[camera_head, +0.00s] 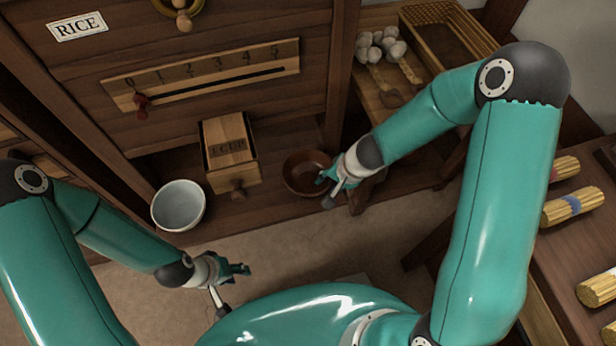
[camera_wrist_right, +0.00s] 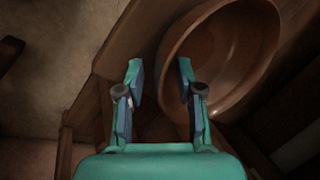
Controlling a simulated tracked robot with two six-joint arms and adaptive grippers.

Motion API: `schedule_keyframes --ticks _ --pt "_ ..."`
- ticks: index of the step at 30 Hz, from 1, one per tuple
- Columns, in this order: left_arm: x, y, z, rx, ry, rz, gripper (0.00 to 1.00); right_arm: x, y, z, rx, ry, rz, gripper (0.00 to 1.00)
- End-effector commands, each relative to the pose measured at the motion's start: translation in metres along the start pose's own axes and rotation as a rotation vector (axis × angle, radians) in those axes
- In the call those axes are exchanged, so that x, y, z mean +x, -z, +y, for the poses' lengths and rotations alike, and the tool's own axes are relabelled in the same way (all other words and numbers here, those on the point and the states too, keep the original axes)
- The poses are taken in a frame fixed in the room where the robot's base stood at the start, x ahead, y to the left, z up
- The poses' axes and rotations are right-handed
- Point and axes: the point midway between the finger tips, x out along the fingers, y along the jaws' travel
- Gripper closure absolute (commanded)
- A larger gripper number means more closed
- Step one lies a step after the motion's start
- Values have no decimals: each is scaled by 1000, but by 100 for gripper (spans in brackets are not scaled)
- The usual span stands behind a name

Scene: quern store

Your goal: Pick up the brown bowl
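The brown bowl (camera_head: 304,172) sits upright and empty on the wooden ledge at the base of the cabinet. In the right wrist view the brown bowl (camera_wrist_right: 235,55) fills the upper right. My right gripper (camera_head: 326,180) is at the bowl's right side in the head view. In the right wrist view my right gripper (camera_wrist_right: 161,80) is open and holds nothing. The bowl's near rim shows between its fingertips, and one finger overlaps the bowl. I cannot tell whether a finger touches it. My left gripper (camera_head: 238,269) hangs empty over the floor, its fingers seemingly apart.
A white bowl (camera_head: 179,206) stands left of a small wooden drawer (camera_head: 230,155) marked 1 CUP. A wooden stand with garlic-like bulbs (camera_head: 380,46) and a basket (camera_head: 447,35) is at the upper right. A table (camera_head: 590,225) with tied bundles (camera_head: 573,205) is at right.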

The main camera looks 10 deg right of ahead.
Motion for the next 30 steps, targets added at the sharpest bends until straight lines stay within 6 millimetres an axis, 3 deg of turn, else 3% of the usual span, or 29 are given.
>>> schedule_keyframes --ticks 1,6,22,30 --pt "0 0 0 0 0 0 60 0 0 0 0 0 0 73" --pt "0 0 0 0 0 0 60 0 0 0 1 0 0 100" --pt "-1 0 0 0 0 0 60 -2 1 0 3 0 1 100" --pt "-15 0 5 0 0 0 60 -15 1 -5 2 0 1 100"
